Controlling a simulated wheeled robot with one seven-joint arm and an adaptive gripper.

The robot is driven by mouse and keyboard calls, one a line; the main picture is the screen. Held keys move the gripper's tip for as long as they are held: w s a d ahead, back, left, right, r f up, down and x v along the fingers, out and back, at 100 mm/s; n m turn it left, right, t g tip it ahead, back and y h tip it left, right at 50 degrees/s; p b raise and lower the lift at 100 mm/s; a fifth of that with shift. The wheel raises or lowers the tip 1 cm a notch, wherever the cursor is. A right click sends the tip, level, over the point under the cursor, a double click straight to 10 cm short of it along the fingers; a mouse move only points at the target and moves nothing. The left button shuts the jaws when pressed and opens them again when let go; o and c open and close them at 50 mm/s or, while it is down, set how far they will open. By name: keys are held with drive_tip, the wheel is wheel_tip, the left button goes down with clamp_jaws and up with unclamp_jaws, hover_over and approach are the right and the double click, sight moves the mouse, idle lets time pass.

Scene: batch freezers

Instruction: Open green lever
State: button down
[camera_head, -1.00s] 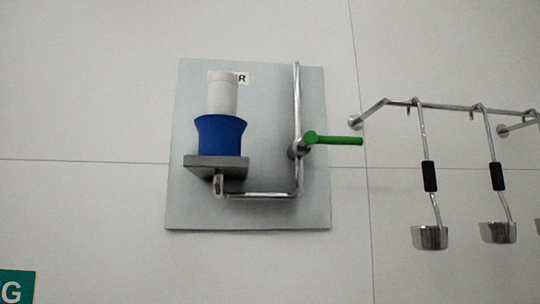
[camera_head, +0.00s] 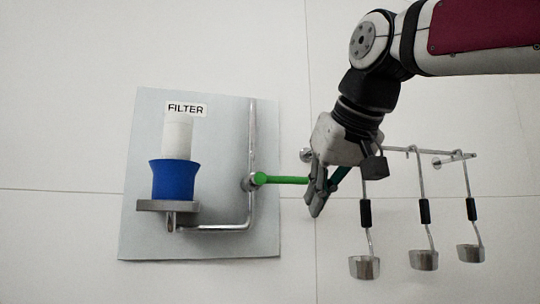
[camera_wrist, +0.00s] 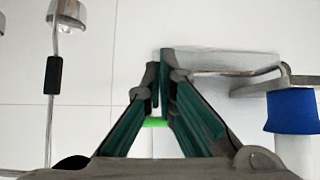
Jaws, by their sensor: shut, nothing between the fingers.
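The green lever (camera_head: 285,180) sticks out level to the right from a valve on the vertical metal pipe (camera_head: 251,140). My gripper (camera_head: 316,205) is at the lever's free right end, pointing down, and its finger hides that end. In the wrist view, my gripper (camera_wrist: 161,70) has its teal-padded fingers drawn together at the tips. A short piece of the green lever (camera_wrist: 155,122) shows behind and between the fingers there. The gripper is shut and does not hold the lever. Whether a finger touches the lever I cannot tell.
A grey panel (camera_head: 140,230) on the wall carries a blue-and-white filter (camera_head: 175,180) on a small shelf, with a FILTER label (camera_head: 187,109). Several ladles (camera_head: 423,260) hang from a rail (camera_head: 455,157) to the right, close to my gripper. The wall left of the panel is clear.

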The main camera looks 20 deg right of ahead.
wheel_tip(320, 180, up, 17)
drive_tip(key=t+p, duration=0.2)
drive_tip(key=shift+s+m+h, duration=0.3)
drive_tip(key=shift+w, duration=0.1)
hover_over(278, 181)
drive_tip(key=s+d, duration=0.3)
drive_tip(key=d, duration=0.1)
wheel_tip(278, 181, down, 5)
drive_tip(key=shift+w+a+f+p, duration=0.1)
drive_tip(key=shift+w+f+p, duration=0.25)
drive_tip(key=shift+f, duration=0.65)
drive_tip(key=shift+w+a+f+p, duration=0.15)
drive_tip(key=shift+w+f, duration=0.25)
drive_tip(key=shift+f, duration=0.55)
drive_tip(key=shift+d+f, duration=0.1)
drive_tip(key=shift+d, duration=0.05)
drive_tip(key=shift+f+b, duration=0.15)
drive_tip(key=shift+b, duration=0.2)
